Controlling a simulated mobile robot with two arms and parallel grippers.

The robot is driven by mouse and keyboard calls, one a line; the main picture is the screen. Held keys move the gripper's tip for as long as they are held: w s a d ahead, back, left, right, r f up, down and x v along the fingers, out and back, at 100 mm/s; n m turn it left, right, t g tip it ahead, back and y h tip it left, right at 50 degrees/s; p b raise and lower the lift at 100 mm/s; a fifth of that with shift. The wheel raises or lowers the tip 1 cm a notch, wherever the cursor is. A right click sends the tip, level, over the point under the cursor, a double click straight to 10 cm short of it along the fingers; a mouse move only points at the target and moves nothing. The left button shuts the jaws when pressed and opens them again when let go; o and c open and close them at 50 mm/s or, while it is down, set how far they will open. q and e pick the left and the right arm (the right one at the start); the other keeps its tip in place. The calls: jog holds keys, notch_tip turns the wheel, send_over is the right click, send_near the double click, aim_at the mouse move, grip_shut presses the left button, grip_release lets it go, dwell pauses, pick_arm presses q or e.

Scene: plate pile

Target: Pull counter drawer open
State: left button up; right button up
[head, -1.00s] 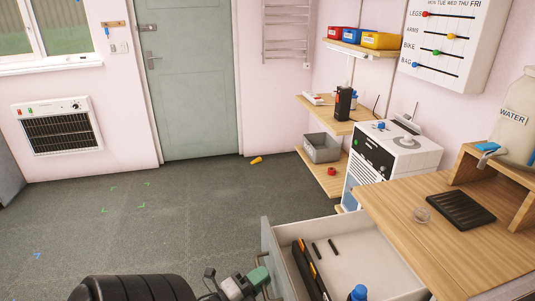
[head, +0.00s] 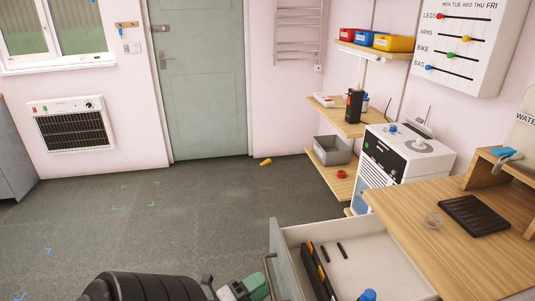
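The counter drawer (head: 374,246) stands pulled out from under the wooden counter (head: 455,245) at the lower right. Its grey front panel (head: 283,258) faces left and carries a bar handle (head: 268,272). Inside lie dark slim items, a black and orange object (head: 318,270) and a blue-topped item (head: 367,295). My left gripper (head: 257,287), grey and green, is at the bottom edge beside the handle's lower part. It is partly cut off, and I cannot tell whether its fingers touch or close on the handle. My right gripper is out of view.
A white box-shaped appliance (head: 405,155) stands behind the counter. A low shelf holds a grey bin (head: 333,150). A yellow item (head: 265,162) lies on the floor near the door (head: 200,80). The grey floor (head: 130,225) left of the drawer is mostly clear.

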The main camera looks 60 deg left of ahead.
pick_arm(q)
jog(key=s+f+b, duration=0.1)
jog(key=s, duration=0.6)
jog(key=shift+s+f, duration=0.2)
jog(key=shift+s, duration=0.15)
jog(key=d+f+n+g+y+p, duration=0.1)
jog(key=d+f+n+g, duration=0.15)
jog(key=f, duration=0.55)
jog(key=d+f+n+g, duration=0.2)
jog(key=f+n+g, duration=0.15)
jog(key=f, duration=0.45)
jog(key=d+f+n+g+y+p, duration=0.15)
jog(key=f+n, duration=0.25)
jog(key=f, duration=0.4)
jog(key=s+d+f+n+g+h, duration=0.1)
jog(key=s+d+f+n+g, duration=0.1)
jog(key=s+d+f+g, duration=0.3)
jog(key=s+d+f+n+g+h+p, duration=0.1)
jog(key=s+d+f+n+g, duration=0.1)
jog(key=s+d+f+g, duration=0.4)
jog(key=s+f, duration=0.3)
jog(key=f, duration=0.1)
jog(key=shift+d+f+n, duration=0.15)
jog(key=shift+f+n, duration=0.1)
jog(key=shift+n, duration=0.05)
jog(key=shift+s+g+h, duration=0.15)
jog(key=shift+g+h, duration=0.1)
